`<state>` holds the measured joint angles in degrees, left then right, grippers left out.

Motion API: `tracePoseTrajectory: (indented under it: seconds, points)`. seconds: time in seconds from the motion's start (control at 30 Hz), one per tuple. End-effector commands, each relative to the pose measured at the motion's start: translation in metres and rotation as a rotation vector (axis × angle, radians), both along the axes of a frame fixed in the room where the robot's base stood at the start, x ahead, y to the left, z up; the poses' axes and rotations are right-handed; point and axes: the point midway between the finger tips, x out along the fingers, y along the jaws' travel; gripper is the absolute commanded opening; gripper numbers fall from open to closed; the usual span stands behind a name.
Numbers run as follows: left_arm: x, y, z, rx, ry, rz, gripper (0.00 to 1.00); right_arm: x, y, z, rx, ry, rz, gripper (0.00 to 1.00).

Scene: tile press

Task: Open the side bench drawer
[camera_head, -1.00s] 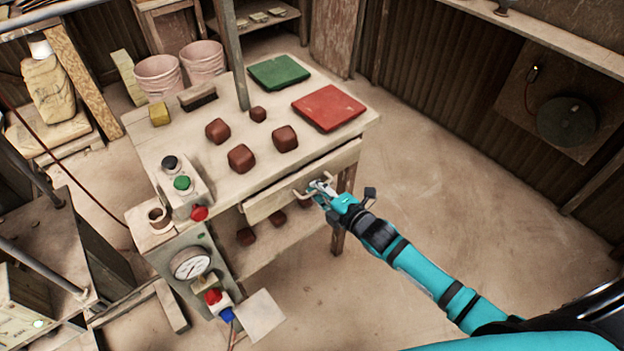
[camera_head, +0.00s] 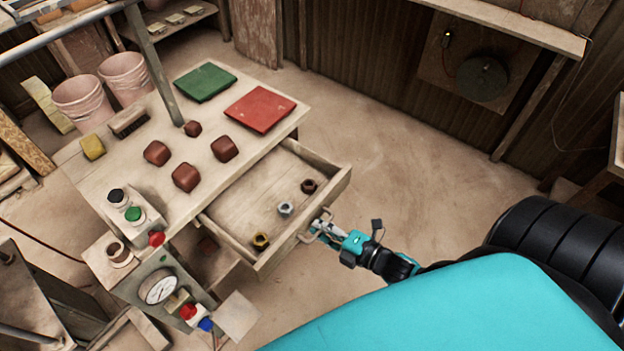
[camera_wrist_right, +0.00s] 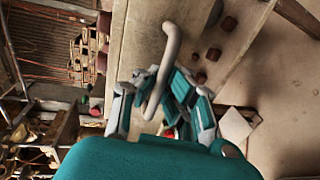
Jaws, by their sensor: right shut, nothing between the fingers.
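The side bench drawer (camera_head: 248,197) stands pulled well out from under the bench top in the head view. Inside it lie a brass nut (camera_head: 261,241), a silver nut (camera_head: 285,208) and a dark brown nut (camera_head: 309,186). A pale curved handle (camera_head: 310,236) is on its front; the handle also shows in the right wrist view (camera_wrist_right: 169,62). My right gripper (camera_head: 321,224) is shut at this handle; in the wrist view the handle crosses in front of the fingers. I cannot tell whether they touch it. My left gripper is not in view.
The bench (camera_head: 135,175) carries several brown blocks, a green tile (camera_head: 205,82) and a red tile (camera_head: 260,108). A button box (camera_head: 133,212) and a gauge panel (camera_head: 160,287) are at its near left. The floor to the right of the drawer is clear.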

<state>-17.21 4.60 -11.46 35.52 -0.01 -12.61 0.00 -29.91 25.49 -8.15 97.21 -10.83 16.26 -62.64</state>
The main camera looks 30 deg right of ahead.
Motion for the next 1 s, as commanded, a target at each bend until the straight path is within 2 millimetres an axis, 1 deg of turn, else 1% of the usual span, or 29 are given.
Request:
tracePoseTrajectory:
  seconds: [0.4,0.47,0.67,1.0]
  points:
    - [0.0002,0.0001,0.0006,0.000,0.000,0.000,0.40,-0.0017,-0.0012,0.0007,0.000,-0.002,-0.001,0.00]
    - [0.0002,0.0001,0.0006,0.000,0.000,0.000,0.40,-0.0017,-0.0013,0.0006,0.000,-0.002,-0.001,0.07]
    - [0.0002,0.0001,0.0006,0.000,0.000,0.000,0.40,-0.0018,-0.0011,0.0004,0.000,-0.002,-0.001,0.33]
    - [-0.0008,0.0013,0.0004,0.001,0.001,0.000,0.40,-0.0020,-0.0009,0.0002,0.000,-0.001,0.000,0.33]
